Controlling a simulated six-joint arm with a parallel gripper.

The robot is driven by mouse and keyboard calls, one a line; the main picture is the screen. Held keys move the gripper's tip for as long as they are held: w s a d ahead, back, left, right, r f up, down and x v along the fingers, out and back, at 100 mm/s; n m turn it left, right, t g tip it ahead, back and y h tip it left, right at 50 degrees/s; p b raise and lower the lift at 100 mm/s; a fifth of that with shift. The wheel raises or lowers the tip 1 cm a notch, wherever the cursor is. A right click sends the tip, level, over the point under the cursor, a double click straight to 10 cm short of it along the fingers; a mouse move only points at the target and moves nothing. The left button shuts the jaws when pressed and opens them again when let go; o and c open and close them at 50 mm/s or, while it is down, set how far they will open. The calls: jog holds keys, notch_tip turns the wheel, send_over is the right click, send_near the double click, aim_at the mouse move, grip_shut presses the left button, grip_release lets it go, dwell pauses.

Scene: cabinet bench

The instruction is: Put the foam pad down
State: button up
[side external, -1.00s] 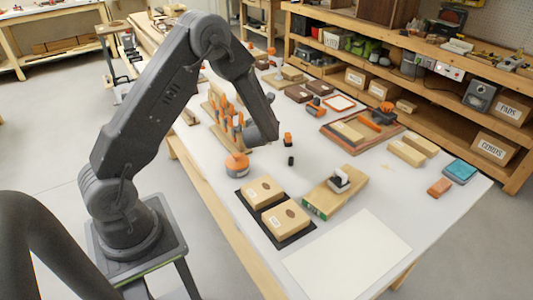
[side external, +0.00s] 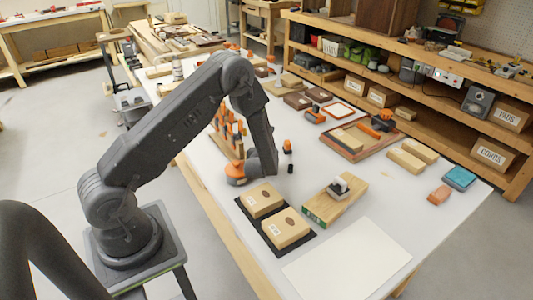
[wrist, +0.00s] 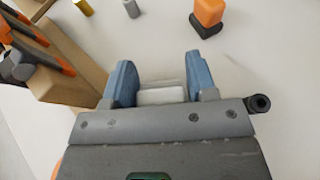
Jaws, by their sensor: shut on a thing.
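My gripper (wrist: 161,68) has its two blue fingers on either side of a pale, whitish block, the foam pad (wrist: 162,96), and is shut on it. Only part of the pad shows, since the gripper body covers its near side. In the side external view my gripper (side external: 268,168) is low over the white bench, beside the tool rack. The pad is hidden there behind the arm. I cannot tell whether the pad touches the bench.
A wooden rack (wrist: 78,66) with orange-handled tools is close on the left. An orange and dark block (wrist: 207,14) stands ahead right. Two labelled wooden blocks lie on a black mat (side external: 292,246). A white sheet (side external: 348,260) lies at the bench's near end.

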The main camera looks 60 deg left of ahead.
jog(key=o, duration=0.9)
jog(key=shift+r, duration=0.15)
jog(key=v, duration=1.1)
jog(key=shift+s+d+r, duration=0.1)
jog(key=shift+s+d, duration=0.15)
jog(key=s+d+r+n+g, duration=0.1)
jog(key=s+r+n+g, duration=0.6)
jog(key=s+r+n, duration=0.65)
jog(key=s+d+r+n+t+h, duration=0.1)
jog(key=s+d+r+n+h, duration=0.1)
jog(key=d+r+n+h, duration=0.2)
jog(key=s+d+r+n+t+h, duration=0.2)
jog(key=s+d+r+n+h, duration=0.1)
jog(key=d+r+n+h, duration=0.2)
jog(key=d+r+n, duration=0.2)
jog(key=d+n, duration=0.2)
jog(key=d, duration=0.2)
jog(key=shift+d, duration=0.2)
